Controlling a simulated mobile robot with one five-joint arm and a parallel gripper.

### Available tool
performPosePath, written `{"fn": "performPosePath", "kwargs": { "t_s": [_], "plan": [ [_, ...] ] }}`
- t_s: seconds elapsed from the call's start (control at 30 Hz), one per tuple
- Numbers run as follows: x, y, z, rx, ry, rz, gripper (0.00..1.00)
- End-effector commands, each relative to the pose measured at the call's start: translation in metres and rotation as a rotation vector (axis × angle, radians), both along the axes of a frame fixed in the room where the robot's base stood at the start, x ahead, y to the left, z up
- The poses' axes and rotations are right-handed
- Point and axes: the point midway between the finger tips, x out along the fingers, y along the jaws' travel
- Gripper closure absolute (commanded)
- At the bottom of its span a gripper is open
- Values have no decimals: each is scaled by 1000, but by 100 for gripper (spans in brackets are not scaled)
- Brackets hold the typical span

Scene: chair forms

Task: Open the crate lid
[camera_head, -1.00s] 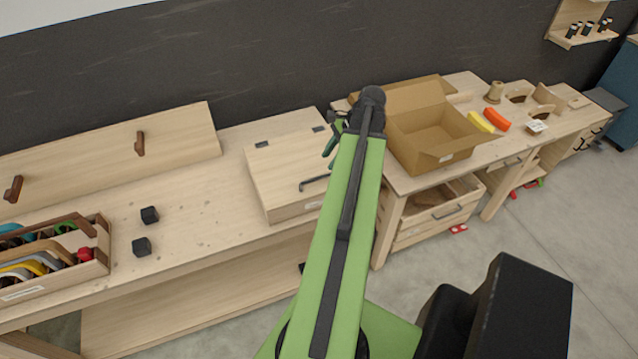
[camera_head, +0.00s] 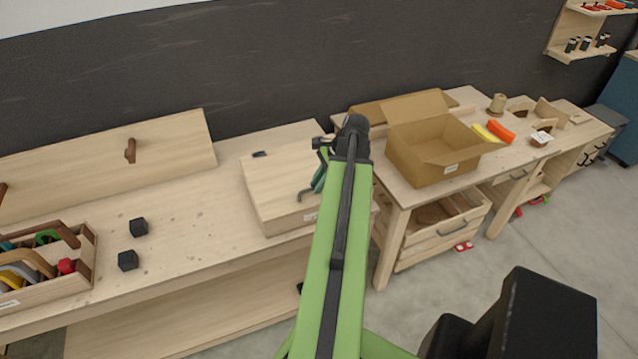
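The crate (camera_head: 275,222) is a pale wooden box on the workbench, left of my green arm. Its lid (camera_head: 276,176) lies flat and closed on top, with a dark hinge at the back edge. A dark bar handle (camera_head: 307,193) shows at the lid's front right, partly hidden by my arm. My gripper (camera_head: 320,170) is above the right part of the lid, near the handle. Its dark green fingers are small and partly behind the arm, so I cannot tell how far apart they are or whether they touch the handle.
An open cardboard box (camera_head: 430,155) stands on the bench to the right. Left of the crate lie two black cubes (camera_head: 138,227) and a wooden tote (camera_head: 50,275) of coloured items. A pegged wooden board (camera_head: 110,155) leans at the back.

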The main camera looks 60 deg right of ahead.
Motion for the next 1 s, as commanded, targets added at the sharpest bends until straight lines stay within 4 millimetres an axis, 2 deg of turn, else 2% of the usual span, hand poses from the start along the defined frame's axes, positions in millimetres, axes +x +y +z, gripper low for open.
{"fn": "performPosePath", "kwargs": {
  "t_s": [0.03, 0.1, 1.0],
  "plan": [
    [0, 0, 0, 0, 0, 0, 92],
    [0, 0, 0, 0, 1, 0, 100],
    [-1, 2, -1, 3, 5, 4, 100]
  ]
}}
